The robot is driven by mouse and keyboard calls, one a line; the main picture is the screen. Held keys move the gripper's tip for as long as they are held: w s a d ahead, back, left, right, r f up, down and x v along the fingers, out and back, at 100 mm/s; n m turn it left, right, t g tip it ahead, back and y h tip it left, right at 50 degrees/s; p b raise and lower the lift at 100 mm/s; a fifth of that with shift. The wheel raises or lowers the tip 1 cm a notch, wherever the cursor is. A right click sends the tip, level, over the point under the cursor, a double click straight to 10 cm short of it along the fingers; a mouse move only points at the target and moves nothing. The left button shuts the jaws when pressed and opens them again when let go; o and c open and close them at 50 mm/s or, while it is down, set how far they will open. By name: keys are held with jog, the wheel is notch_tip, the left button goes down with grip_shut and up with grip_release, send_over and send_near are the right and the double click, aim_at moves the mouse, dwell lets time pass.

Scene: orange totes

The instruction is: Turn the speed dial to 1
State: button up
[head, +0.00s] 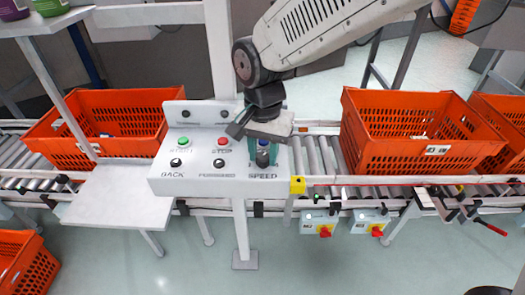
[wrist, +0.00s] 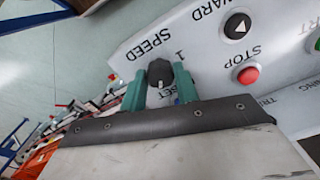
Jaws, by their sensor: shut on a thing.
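The speed dial (wrist: 159,71) is a dark knob on the white control panel, beside the printed word SPEED. In the head view the dial (head: 262,159) sits at the panel's right end, above that word. My gripper (wrist: 160,82) has its two green fingers on either side of the dial, shut on it. In the head view my gripper (head: 263,151) reaches down over the panel and partly hides the dial. A printed 1 (wrist: 179,54) shows just beyond the dial in the wrist view. A small pale mark shows on the dial, but I cannot tell which number it points to.
The panel also bears a red stop button (head: 222,141), a green start button (head: 183,141) and black buttons (head: 219,162). Orange totes (head: 410,150) stand on the roller conveyor (head: 318,158) to both sides. A white post (head: 222,50) rises behind the panel.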

aim_at(263, 156)
jog(key=n, duration=1.1)
jog(key=shift+n, duration=0.4)
jog(key=n, duration=1.1)
jog(key=shift+n, duration=0.4)
jog(key=o, duration=1)
jog(key=shift+c, duration=0.2)
notch_tip(263, 156, up, 8)
jog(key=shift+f, duration=0.1)
